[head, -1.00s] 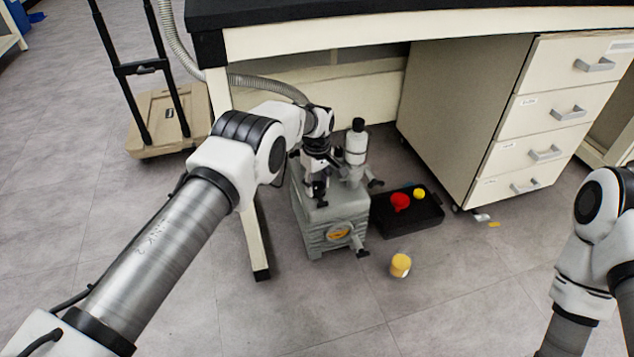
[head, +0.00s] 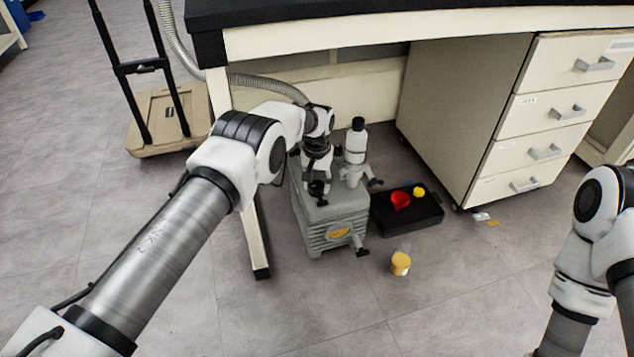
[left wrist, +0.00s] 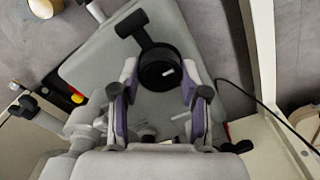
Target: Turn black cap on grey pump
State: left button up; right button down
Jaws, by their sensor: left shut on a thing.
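The grey pump (head: 335,222) stands on the floor under the bench's front edge; its light grey top also shows in the left wrist view (left wrist: 95,65). The black cap (left wrist: 160,74) is round and sits on the pump top. My left gripper (left wrist: 158,95) is shut on it, with one purple-lined finger on each side. In the head view my left gripper (head: 317,174) points down over the pump and partly hides the cap (head: 317,188). A black handle lies just beyond the cap in the wrist view. My right gripper is out of view; only the right arm shows.
A white cylinder with a black top (head: 356,142) rises beside the gripper. A black tray (head: 425,220) with red and yellow items lies right of the pump. A yellow-topped jar (head: 400,264) stands on the floor. A bench leg (head: 252,225) is close on the left.

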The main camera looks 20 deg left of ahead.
pick_arm(q)
jog(key=m, duration=0.4)
jog(key=shift+m, duration=0.3)
jog(key=m, duration=0.3)
jog(key=shift+m, duration=0.3)
jog(key=m, duration=1.3)
jog(key=shift+m, duration=0.3)
jog(key=m, duration=0.9)
jog(key=shift+m+p, duration=0.3)
jog(key=shift+m, duration=1.6)
